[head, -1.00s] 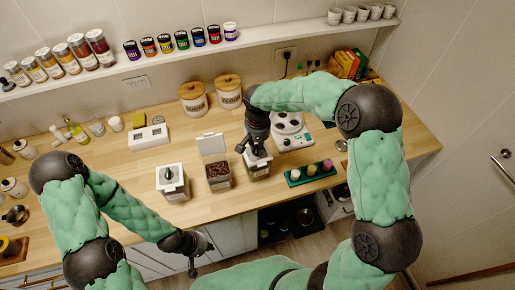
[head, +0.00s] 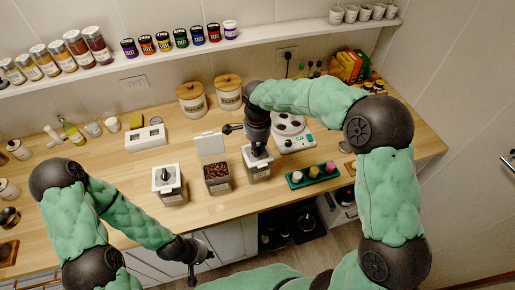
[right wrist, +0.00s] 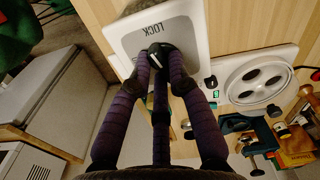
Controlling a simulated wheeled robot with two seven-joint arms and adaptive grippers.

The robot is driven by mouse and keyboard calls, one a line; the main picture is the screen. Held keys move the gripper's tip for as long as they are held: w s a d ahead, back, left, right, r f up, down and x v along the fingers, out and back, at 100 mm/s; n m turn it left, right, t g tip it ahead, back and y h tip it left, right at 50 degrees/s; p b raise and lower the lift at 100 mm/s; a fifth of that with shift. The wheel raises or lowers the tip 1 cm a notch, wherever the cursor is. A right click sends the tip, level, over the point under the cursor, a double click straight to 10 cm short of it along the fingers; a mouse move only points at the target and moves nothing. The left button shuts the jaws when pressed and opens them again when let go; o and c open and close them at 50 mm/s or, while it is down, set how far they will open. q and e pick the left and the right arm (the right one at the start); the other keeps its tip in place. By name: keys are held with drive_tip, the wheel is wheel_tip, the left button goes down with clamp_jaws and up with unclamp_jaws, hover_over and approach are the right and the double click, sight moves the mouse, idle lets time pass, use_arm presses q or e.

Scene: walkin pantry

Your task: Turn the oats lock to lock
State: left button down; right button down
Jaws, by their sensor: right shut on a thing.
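A square canister (head: 259,170) with a white lid stands at the front of the counter. My right gripper (head: 257,152) is over it from above. In the right wrist view, that gripper (right wrist: 158,52) has its purple fingers shut on a dark knob (right wrist: 160,60) on the white lid (right wrist: 190,35). The word LOCK is printed on the lid beyond the knob, upside down in that view. No oats label is readable, and the fingers hide part of the knob. My left gripper (head: 200,262) hangs empty in front of the counter edge, its fingers apart.
A green tray (head: 312,176) with small items and a white appliance (head: 292,135) are to the right. Two wood-lidded jars (head: 192,100) stand behind.

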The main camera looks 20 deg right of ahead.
drive_tip(key=shift+m+b, duration=0.3)
drive_tip(key=shift+m, duration=0.9)
drive_tip(key=c, duration=1.1)
unclamp_jaws()
drive_tip(key=shift+c, duration=0.2)
wheel_tip(320, 180, up, 12)
